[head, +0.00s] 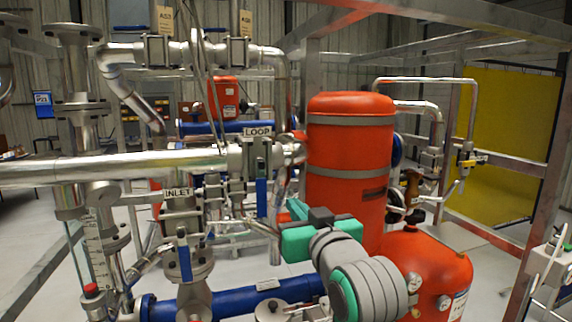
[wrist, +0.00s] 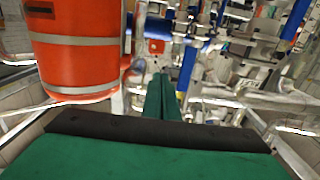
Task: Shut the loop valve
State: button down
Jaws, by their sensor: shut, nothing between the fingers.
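The loop valve (head: 257,153) sits on the big horizontal steel pipe under a "LOOP" label (head: 257,131). Its blue lever (head: 262,198) hangs straight down, across the line of the pipe. My gripper (head: 293,209), green with a dark palm, is just right of the lever's lower part, in front of the tall red tank. Its fingers (wrist: 163,92) are shut with nothing between them. In the wrist view, a blue bar (wrist: 188,66) lies just beyond and right of the fingertips; I cannot tell for sure if it is the loop lever. No contact is visible.
The tall red tank (head: 350,150) stands right of the loop valve, and fills the upper left in the wrist view (wrist: 78,45). A second blue lever (head: 184,258) hangs under the "INLET" label (head: 178,193). Blue pipe (head: 240,296) runs below. A lower red tank (head: 440,268) stands front right.

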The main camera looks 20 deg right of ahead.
jog(key=s, duration=0.4)
jog(key=shift+f, duration=0.1)
dwell(0.3)
jog(key=w+a+f+m+h, duration=0.1)
jog(key=a+f, duration=0.1)
jog(key=f, duration=0.9)
jog(key=w+a+f+m, duration=0.1)
jog(key=w+f+m, duration=0.1)
jog(key=f, duration=1)
jog(key=s+a+f+m+g, duration=0.1)
jog(key=s+a+f, duration=0.25)
jog(key=f, duration=0.55)
jog(key=s+a+f, duration=0.2)
jog(key=s+f, duration=0.3)
jog(key=f, duration=0.4)
jog(key=s+a+f+n+g+h, duration=0.1)
jog(key=s+a+f, duration=0.2)
jog(key=s+f, duration=0.35)
jog(key=s+a+f, duration=0.2)
jog(key=s+f, duration=0.2)
jog(key=s, duration=0.5)
jog(key=s+a+n+y, duration=0.1)
jog(key=s+a+n, duration=0.1)
jog(key=s, duration=1.6)
jog(key=shift+a+n+g, duration=0.3)
jog(key=shift+a, duration=0.55)
